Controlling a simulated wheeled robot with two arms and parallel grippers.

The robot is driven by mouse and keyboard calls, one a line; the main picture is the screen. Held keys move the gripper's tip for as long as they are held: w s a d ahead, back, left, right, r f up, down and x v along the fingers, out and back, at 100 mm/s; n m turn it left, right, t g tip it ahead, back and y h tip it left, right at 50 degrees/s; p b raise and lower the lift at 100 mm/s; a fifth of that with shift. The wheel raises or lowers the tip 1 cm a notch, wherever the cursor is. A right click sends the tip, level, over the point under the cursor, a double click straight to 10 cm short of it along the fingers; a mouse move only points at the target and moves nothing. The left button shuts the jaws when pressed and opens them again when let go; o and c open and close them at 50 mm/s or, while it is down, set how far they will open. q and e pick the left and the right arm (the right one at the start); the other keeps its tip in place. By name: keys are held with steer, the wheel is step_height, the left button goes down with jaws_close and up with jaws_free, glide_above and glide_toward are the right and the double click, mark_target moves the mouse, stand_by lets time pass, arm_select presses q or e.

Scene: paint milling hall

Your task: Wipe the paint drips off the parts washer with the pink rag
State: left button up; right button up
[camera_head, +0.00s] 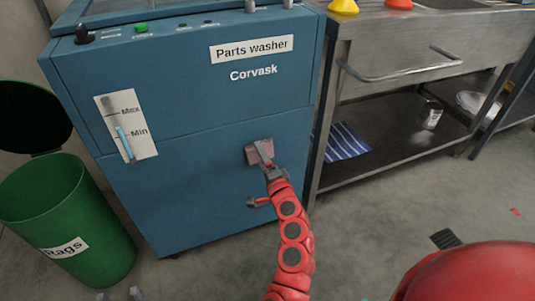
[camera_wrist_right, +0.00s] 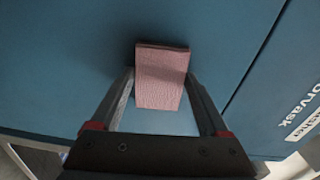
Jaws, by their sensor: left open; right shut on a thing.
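The blue parts washer (camera_head: 200,190) fills the left and middle of the head view. Its front panel also fills most of the right wrist view (camera_wrist_right: 60,70). My right gripper (camera_head: 265,163) is shut on the pink rag (camera_head: 259,151) at the front panel, right of its middle. In the right wrist view the rag (camera_wrist_right: 161,82) is a flat pink block between the fingers, at or very near the panel; contact is unclear. I make out no paint drips; the rag and gripper hide the panel behind them. My left gripper (camera_head: 119,295) is open and empty at the bottom edge.
A green bin labelled Rags (camera_head: 95,225) stands left of the washer. A small tap-like fitting (camera_head: 258,202) with red juts out below the rag. A steel bench (camera_head: 400,60) stands right, with a striped cloth (camera_head: 345,142) and a tin (camera_head: 432,114) on its lower shelf.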

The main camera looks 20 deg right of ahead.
steer(key=shift+a, duration=0.6)
steer(key=s, duration=0.6)
steer(key=shift+d, duration=0.15)
steer(key=shift+s, duration=0.15)
steer(key=s, duration=0.2)
steer(key=shift+s, duration=0.4)
